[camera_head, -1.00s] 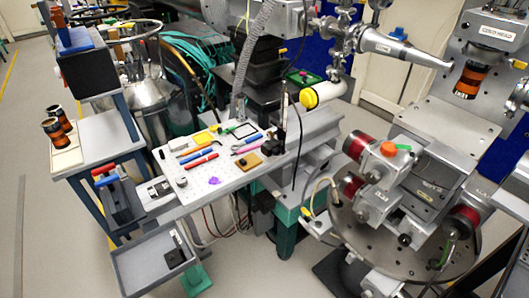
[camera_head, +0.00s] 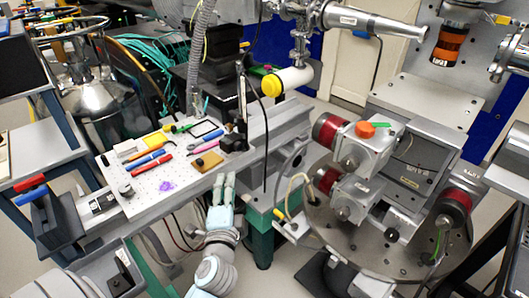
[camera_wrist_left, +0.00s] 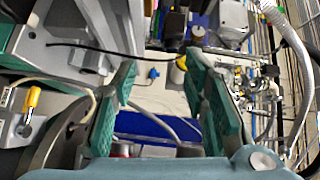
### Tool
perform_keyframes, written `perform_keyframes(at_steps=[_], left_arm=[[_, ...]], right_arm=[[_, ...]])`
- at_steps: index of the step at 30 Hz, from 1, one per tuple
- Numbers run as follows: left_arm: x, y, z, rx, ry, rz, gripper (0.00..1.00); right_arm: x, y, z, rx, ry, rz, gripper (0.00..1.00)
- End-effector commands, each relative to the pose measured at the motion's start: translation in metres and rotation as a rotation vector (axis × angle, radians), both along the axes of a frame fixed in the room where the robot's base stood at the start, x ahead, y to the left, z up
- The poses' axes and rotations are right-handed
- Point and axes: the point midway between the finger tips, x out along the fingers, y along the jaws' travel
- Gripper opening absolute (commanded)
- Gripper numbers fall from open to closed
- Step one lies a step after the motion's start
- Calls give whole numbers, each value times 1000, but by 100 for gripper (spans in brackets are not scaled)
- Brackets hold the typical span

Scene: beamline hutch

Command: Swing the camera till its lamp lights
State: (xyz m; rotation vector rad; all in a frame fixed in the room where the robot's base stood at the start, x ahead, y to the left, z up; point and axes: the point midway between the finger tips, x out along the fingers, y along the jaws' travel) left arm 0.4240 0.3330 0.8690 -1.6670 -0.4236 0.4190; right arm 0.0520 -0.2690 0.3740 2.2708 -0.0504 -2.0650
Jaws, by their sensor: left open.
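I cannot tell for sure which part is the camera, and I make out no lit lamp. A white cylinder with a yellow cap (camera_head: 272,86) lies sideways above the grey rail; a yellow round end (camera_wrist_left: 181,62) shows small in the left wrist view. A black upright unit (camera_head: 236,136) stands at the right end of the white perforated board. My left gripper (camera_head: 223,182) is open and empty, in front of the board's right edge and below the cylinder, touching neither. Its two green fingers (camera_wrist_left: 162,85) stand apart in the wrist view. My right gripper is not in view.
The white perforated board (camera_head: 190,185) holds several pens, tools and an orange-brown block. A round perforated stage (camera_head: 345,238) with red-ended motors fills the right. A grey rail (camera_head: 275,130) runs behind my gripper. A thin black cable hangs in front of the rail.

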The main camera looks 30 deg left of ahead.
Motion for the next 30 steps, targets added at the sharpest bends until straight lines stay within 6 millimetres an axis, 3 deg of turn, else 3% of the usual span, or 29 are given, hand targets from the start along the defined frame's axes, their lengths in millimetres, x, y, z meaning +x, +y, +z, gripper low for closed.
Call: perform_keyframes(at_steps=[2,7,15,21,30], left_arm=[[-6,9,21,95,7,45,40],[8,18,17,138,46,52,40],[71,59,16,136,44,51,40],[103,81,14,132,47,50,40],[115,90,15,131,47,50,40]], right_arm=[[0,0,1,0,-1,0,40],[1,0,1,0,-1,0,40],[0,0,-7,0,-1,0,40],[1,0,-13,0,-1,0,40],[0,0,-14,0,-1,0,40]])
